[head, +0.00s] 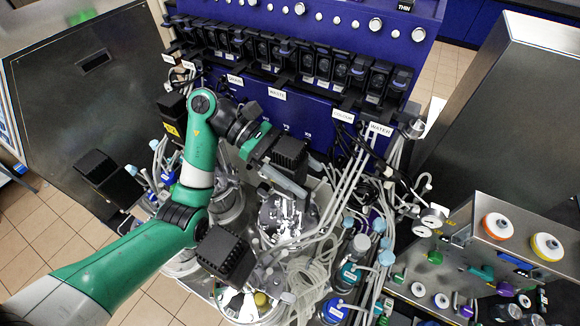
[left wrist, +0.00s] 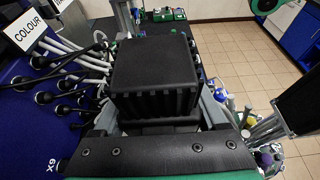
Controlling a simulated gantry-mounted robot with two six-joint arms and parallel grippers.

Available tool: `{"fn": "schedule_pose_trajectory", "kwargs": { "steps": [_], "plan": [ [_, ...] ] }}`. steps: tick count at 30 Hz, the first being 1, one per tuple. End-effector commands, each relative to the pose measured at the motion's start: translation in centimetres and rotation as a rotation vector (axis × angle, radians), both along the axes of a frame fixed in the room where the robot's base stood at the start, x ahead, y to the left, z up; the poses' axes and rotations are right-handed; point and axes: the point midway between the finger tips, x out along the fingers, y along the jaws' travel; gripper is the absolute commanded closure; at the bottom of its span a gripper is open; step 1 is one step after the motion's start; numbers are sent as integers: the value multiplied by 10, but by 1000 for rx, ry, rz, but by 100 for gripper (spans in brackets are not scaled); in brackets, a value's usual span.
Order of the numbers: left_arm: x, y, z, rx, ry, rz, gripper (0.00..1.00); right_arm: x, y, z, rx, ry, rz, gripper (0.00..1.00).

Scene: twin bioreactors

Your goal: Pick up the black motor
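A black ribbed motor (head: 291,153) stands over the metal vessel top (head: 285,215) in the middle of the head view. It fills the centre of the left wrist view (left wrist: 155,75) as a square block. My left gripper (head: 284,180) is at this motor, with one grey finger along its near side. In the left wrist view a finger shows on each side of the motor (left wrist: 163,116). I cannot tell whether both fingers press on it. The motor's lower end is hidden. My right gripper is not in view.
Clear tubes (head: 315,270) and blue-capped bottles (head: 335,310) crowd the right. A blue panel with a row of black pumps (head: 310,66) rises behind.

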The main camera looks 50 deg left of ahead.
Motion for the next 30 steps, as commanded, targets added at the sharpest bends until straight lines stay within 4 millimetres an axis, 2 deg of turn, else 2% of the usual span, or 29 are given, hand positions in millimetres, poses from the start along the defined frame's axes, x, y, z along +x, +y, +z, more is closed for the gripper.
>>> {"fn": "schedule_pose_trajectory", "kwargs": {
  "steps": [1, 9, 23, 30],
  "plan": [
    [0, 0, 0, 0, -1, 0, 52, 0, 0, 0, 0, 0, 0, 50],
    [0, 0, 0, 0, -1, 0, 100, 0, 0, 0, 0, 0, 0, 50],
    [0, 0, 5, 0, -5, -2, 100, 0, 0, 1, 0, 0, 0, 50],
    [2, -3, 28, 1, -7, -6, 100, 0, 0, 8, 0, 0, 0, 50]
  ]
}}
